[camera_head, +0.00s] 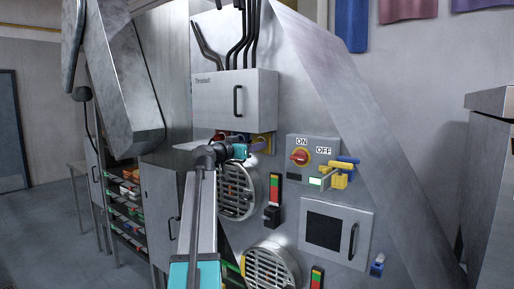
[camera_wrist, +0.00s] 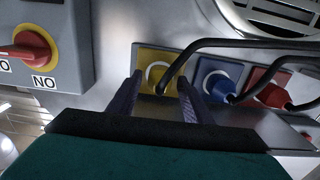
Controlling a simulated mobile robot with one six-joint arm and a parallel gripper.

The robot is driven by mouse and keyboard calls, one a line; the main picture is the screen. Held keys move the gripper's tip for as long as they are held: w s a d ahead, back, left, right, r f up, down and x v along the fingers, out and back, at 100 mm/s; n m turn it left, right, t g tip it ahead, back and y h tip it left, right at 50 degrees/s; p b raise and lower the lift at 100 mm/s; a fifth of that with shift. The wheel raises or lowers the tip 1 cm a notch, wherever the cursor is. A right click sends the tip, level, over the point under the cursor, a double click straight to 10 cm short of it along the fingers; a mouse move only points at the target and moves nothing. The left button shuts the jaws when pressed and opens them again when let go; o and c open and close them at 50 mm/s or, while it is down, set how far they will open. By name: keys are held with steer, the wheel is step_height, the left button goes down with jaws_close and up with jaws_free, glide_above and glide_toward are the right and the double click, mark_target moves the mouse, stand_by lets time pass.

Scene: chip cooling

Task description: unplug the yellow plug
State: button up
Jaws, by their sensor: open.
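The yellow plug (camera_wrist: 155,77) sits at a yellow square socket plate (camera_wrist: 143,57) with a round ring, in the wrist view. A black cable curves up and right from it. My gripper (camera_wrist: 160,79) is open, with one dark finger on each side of the plug and cable. I cannot tell whether the fingers touch it. The gripper's lower body hides what lies below. In the head view the yellow plate (camera_head: 269,138) shows under the Thrustek box, with my gripper (camera_head: 260,146) directly in front of it.
A blue plug (camera_wrist: 217,82) and a red plug (camera_wrist: 268,92) with black cables stand close to the right in the wrist view. A switch box with a red knob (camera_wrist: 32,46) is at left. The Thrustek box (camera_head: 233,98) and a round vent (camera_head: 238,190) are nearby.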

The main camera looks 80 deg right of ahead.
steer(key=shift+s+d, duration=0.25)
steer(key=shift+d, duration=0.15)
steer(key=shift+b, duration=1.05)
stand_by(1.1)
jaws_close()
stand_by(0.4)
steer(key=shift+w+a, duration=0.3)
steer(key=shift+a, duration=0.15)
steer(key=shift+b+v, duration=1.1)
steer(key=shift+v, duration=1.35)
